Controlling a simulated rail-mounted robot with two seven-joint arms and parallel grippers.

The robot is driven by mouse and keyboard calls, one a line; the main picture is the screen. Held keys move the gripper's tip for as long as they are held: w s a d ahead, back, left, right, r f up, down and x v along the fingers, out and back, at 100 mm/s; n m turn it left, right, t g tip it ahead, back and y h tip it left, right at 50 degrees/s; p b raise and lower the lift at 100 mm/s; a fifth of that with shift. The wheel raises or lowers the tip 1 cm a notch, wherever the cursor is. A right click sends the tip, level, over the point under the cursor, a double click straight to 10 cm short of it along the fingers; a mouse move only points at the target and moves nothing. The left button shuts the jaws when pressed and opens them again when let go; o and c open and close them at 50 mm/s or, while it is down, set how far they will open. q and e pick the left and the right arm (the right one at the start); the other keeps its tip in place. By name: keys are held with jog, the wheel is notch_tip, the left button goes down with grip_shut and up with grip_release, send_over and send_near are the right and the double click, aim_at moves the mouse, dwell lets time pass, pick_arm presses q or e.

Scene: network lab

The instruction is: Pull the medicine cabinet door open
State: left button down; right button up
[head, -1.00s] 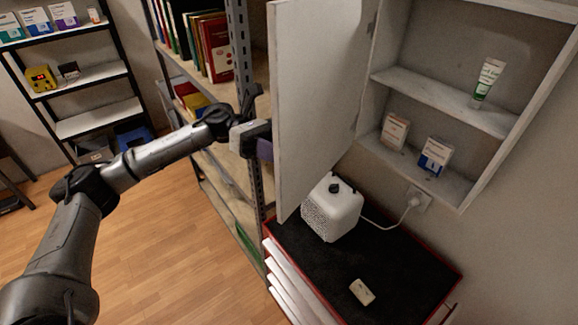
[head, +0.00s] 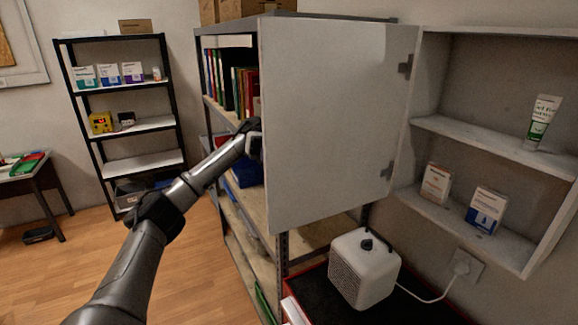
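The medicine cabinet (head: 432,85) is on the wall at the right, with its white door (head: 335,115) swung wide open on hinges at the door's right edge. Inside, a green and white tube (head: 541,122) stands on the upper shelf, and two small boxes, one orange and white (head: 435,184) and one blue and white (head: 486,210), stand on the lower one. My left arm reaches in from the left to the door's free edge. My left gripper (head: 256,141) is at that edge, mostly hidden behind the door, so its fingers cannot be made out. My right gripper is not in view.
A white cube-shaped device (head: 364,268) stands below the door on a black-topped red cabinet (head: 420,304), its cord running to a wall socket (head: 462,267). A metal shelf with books (head: 243,88) stands close behind the door. A black shelf rack (head: 131,125) stands farther left.

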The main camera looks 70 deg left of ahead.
aim_at(277, 139)
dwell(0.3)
pick_arm(q)
jog(key=c, duration=0.7)
grip_release()
jog(key=shift+c, duration=0.2)
jog(key=shift+r, duration=0.1)
jog(key=shift+r, duration=0.65)
notch_tip(277, 139, up, 3)
jog(key=shift+f+p, duration=0.2)
jog(key=shift+p, duration=0.3)
jog(key=w+d+r, duration=0.5)
jog(key=d+r, duration=0.2)
jog(key=d, duration=0.3)
jog(key=shift+d+p, duration=0.3)
jog(key=shift+c, duration=0.2)
